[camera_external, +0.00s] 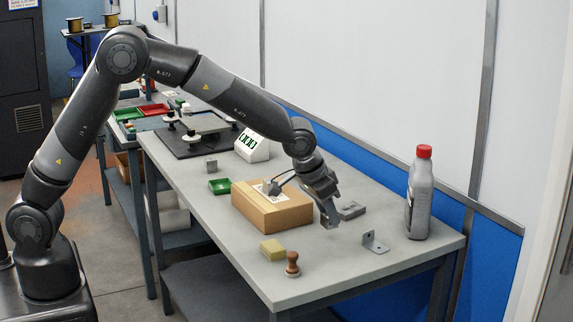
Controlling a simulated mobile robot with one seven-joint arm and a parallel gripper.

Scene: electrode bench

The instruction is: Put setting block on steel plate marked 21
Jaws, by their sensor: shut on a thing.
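My gripper (328,219) points down over the right part of the bench, just right of the cardboard box. It is shut on a small grey piece that can hardly be told apart from the fingers; I cannot tell for sure that this is the setting block. A flat grey plate (207,123) lies at the far end, above a black base (185,142) with pale round knobs. I cannot read a number 21 on it.
The cardboard box (283,213) stands beside my gripper. Grey brackets (375,246) (352,209), a grey bottle with a red cap (420,199), a yellowish block (272,250), a wooden stamp (292,265), a green tray (220,187) and a white display (252,147) surround it.

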